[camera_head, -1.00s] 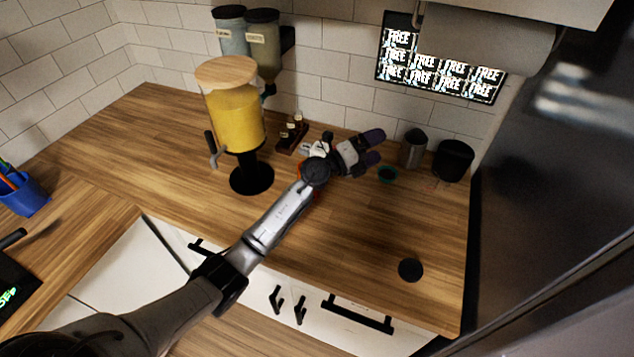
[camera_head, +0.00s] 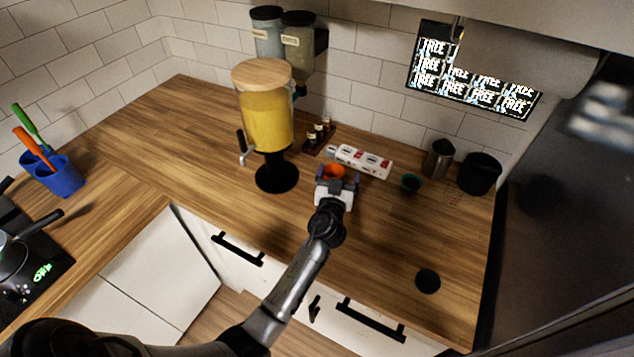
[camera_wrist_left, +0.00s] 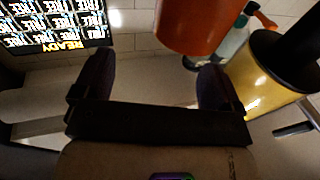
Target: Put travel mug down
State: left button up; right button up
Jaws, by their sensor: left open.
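The travel mug seems to be the orange-red vessel (camera_head: 333,171), which stands on the wooden counter (camera_head: 385,245) right of the drink dispenser. In the head view it shows just beyond my left gripper (camera_head: 338,176), partly hidden by it. In the left wrist view the orange-red mug (camera_wrist_left: 200,25) is at the top, cut off by the frame edge. The fingers of my left gripper (camera_wrist_left: 155,88) are spread, with nothing clamped between them. I cannot tell whether they touch the mug. My right gripper is in neither view.
The yellow drink dispenser (camera_head: 268,120) stands close on the left. A black disc (camera_head: 428,281) lies front right. The counter between is clear.

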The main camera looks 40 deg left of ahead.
aim_at(333, 172)
pick_arm(q)
jog(key=shift+w+a+f+n+g+y, duration=0.2)
jog(key=shift+w+a+f+n+g, duration=0.3)
jog(key=shift+a+f, duration=0.4)
jog(key=shift+w+a+f+n+g+y, duration=0.25)
jog(key=shift+w+a+f+g, duration=0.35)
jog(key=shift+a, duration=0.4)
jog(key=shift+f, duration=0.2)
jog(key=c, duration=1.6)
